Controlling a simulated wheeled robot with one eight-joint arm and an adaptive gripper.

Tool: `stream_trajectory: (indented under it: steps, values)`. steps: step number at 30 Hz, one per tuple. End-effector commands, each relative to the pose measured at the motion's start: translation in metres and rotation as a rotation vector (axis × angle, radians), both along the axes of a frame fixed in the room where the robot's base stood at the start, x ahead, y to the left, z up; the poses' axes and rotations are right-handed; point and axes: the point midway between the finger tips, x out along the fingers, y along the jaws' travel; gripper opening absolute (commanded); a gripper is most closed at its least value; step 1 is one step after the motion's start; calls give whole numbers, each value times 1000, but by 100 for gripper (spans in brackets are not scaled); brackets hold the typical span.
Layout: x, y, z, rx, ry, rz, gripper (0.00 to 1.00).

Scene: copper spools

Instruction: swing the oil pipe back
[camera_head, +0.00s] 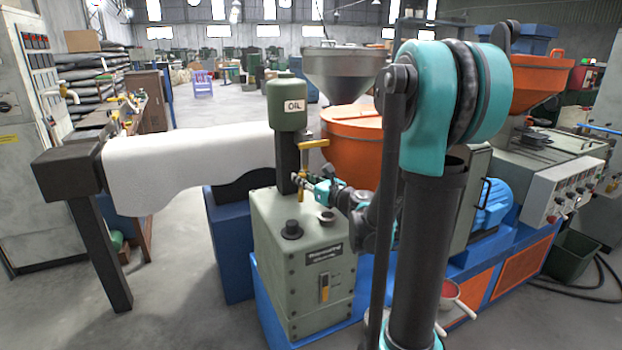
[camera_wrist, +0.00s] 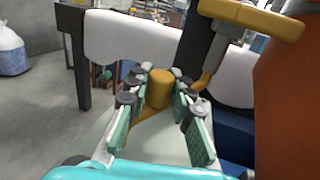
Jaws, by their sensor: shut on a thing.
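The yellow oil pipe (camera_head: 313,144) stands beside the dark post under the green canister labelled OIL (camera_head: 288,103), above the grey-green machine housing (camera_head: 300,262). My gripper (camera_head: 303,182) reaches in from the right at the pipe's lower upright part. In the wrist view, the jaws of my gripper (camera_wrist: 158,84) are shut on a rounded yellow part of the oil pipe (camera_wrist: 160,90). The pipe's thick crosspiece shows at the upper right there, with a thinner bend below it. The pipe's lower end is partly hidden by the fingers.
A white sheet over a dark beam (camera_head: 190,160) lies left of the post. An orange hopper (camera_head: 350,140) stands close behind my arm. A round black cap (camera_head: 291,229) sits on the housing top. Open floor lies at the left.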

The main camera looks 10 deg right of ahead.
Motion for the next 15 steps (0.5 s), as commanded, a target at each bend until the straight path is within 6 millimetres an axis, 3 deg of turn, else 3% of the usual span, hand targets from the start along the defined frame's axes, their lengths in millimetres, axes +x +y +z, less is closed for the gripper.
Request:
stream_trajectory:
  steps: [3, 15]
  values:
    - [0, 16, 0, -1, 0, -78, 0]
    - [16, 47, 0, -1, 0, -356, 0]
